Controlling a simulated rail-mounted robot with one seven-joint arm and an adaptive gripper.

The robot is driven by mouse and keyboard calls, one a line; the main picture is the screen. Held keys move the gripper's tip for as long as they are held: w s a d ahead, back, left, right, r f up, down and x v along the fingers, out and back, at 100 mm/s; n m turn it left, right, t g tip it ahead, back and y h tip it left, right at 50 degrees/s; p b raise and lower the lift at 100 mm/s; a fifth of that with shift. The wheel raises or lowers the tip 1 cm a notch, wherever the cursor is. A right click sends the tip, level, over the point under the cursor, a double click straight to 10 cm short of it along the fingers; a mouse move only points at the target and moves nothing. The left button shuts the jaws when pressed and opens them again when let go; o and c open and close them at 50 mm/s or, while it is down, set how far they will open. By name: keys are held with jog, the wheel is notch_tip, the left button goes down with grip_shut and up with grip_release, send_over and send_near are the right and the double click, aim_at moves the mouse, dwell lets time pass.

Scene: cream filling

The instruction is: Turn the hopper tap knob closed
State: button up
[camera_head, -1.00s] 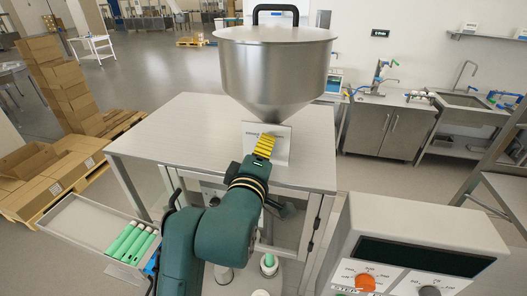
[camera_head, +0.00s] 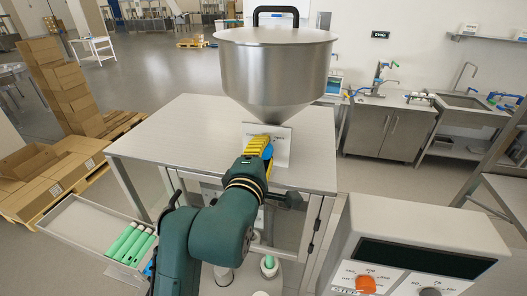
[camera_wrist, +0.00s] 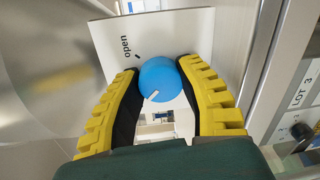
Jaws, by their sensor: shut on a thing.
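The hopper tap knob (camera_wrist: 168,77) is a round blue knob in front of a white plate (camera_wrist: 110,45) marked "open". In the wrist view it sits between the two yellow, black-padded fingers of my gripper (camera_wrist: 163,72), which is shut on it. A pale pointer mark on the knob faces the lower left, away from the short tick beside "open". In the head view my gripper (camera_head: 262,143) is at the plate below the steel hopper (camera_head: 275,75). A small patch of blue shows beside the yellow fingers there; most of the knob is hidden.
The hopper stands over a steel table (camera_head: 165,130). A drawer tray (camera_head: 85,235) with green tubes (camera_head: 130,243) is at the lower left. A control box (camera_head: 425,225) with dials stands at the lower right. Green-topped containers stand below the table.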

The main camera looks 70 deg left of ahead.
jog(key=shift+f, duration=0.2)
jog(key=o, duration=1.2)
jog(key=shift+r, duration=0.1)
jog(key=shift+o, duration=0.2)
